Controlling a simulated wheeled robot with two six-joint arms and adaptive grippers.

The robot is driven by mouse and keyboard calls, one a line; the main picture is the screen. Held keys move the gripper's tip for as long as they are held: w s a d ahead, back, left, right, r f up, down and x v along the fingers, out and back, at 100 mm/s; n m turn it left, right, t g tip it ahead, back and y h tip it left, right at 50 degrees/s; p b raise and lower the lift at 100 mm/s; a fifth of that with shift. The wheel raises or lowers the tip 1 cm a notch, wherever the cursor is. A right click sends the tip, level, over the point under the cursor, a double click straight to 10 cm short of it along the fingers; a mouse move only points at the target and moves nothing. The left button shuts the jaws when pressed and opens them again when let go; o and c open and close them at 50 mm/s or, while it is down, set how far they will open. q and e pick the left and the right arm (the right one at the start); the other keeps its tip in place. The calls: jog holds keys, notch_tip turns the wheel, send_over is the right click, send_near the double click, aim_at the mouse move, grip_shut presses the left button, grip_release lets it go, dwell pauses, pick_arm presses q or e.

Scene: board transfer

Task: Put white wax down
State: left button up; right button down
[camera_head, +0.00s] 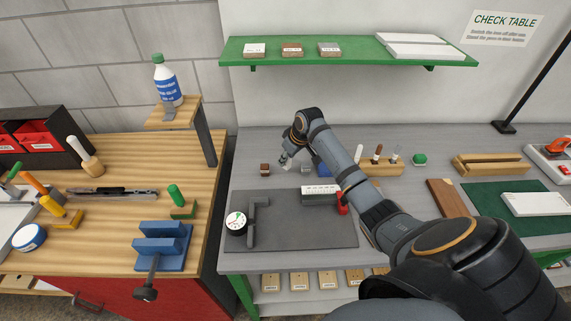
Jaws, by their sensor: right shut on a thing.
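My right gripper (287,160) reaches over the back left part of the grey bench. It is shut on a small pale piece, which looks like the white wax; the fingers hide most of it, and I cannot tell whether it touches the bench. A small brown block (265,169) stands on the bench just left of the gripper. My left gripper is not in view.
A dark mat (290,235) in front holds a dial gauge (236,223) and a white labelled block (318,193). A wooden rack (376,168) with several tools stands to the right. A green shelf (350,55) hangs above. My right arm crosses the bench.

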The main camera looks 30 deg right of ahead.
jog(key=f, duration=0.1)
jog(key=f+p, duration=0.1)
jog(key=f, duration=0.1)
jog(key=shift+w+a+f+p, duration=0.15)
jog(key=shift+w+f+p, duration=0.05)
jog(key=shift+p, duration=0.1)
jog(key=shift+f, duration=0.1)
jog(key=shift+f, duration=0.1)
jog(key=c, duration=1.1)
grip_release()
jog(key=shift+c, duration=0.2)
jog(key=shift+r, duration=0.2)
jog(key=b+v, duration=0.1)
jog(key=v, duration=1.1)
jog(key=shift+b, duration=0.35)
